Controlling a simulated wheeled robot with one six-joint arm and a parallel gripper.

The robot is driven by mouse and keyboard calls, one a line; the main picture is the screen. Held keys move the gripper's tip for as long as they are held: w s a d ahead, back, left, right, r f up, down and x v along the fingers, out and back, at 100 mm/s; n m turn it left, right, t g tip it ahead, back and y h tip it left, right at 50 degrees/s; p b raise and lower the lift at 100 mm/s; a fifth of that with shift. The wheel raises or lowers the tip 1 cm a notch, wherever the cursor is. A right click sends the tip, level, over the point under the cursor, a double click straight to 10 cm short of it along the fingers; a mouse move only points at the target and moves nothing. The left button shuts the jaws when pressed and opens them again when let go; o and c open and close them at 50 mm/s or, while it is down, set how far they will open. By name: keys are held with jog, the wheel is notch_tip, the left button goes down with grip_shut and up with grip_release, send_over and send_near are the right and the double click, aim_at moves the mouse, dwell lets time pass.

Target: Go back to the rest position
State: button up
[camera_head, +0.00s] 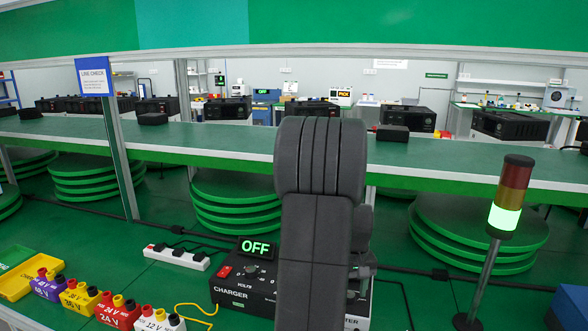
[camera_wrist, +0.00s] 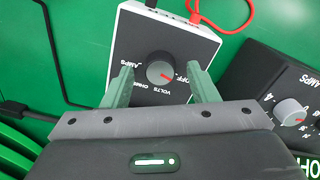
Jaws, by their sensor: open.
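My gripper (camera_wrist: 159,68) shows in the wrist view with its two green-grey fingers spread apart and nothing held between them. Past the fingers is a white meter box (camera_wrist: 205,40) with a black face and a grey dial (camera_wrist: 160,73) marked VOLTS, OHMS, AMPS and OFF. The fingers overlap the face on either side of the dial; I cannot tell whether they touch it.
A signal tower (camera_head: 506,205) glows green at right. Coloured battery blocks (camera_head: 118,315) and a yellow tray (camera_head: 18,283) are at left. A red lead (camera_wrist: 240,22) runs near the meter.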

notch_tip(320, 180, up, 13)
notch_tip(320, 180, down, 14)
jog(key=shift+r+m, duration=0.1)
jog(key=shift+m, duration=0.4)
jog(key=m+b, duration=0.1)
jog(key=m, duration=0.2)
jog(key=shift+m, duration=0.4)
jog(key=m+b, duration=0.2)
jog(key=m, duration=0.3)
jog(key=m+b, duration=0.3)
jog(key=m, duration=0.3)
jog(key=m+b, duration=0.2)
jog(key=m, duration=0.1)
jog(key=shift+r+m, duration=0.1)
jog(key=shift+m, duration=0.4)
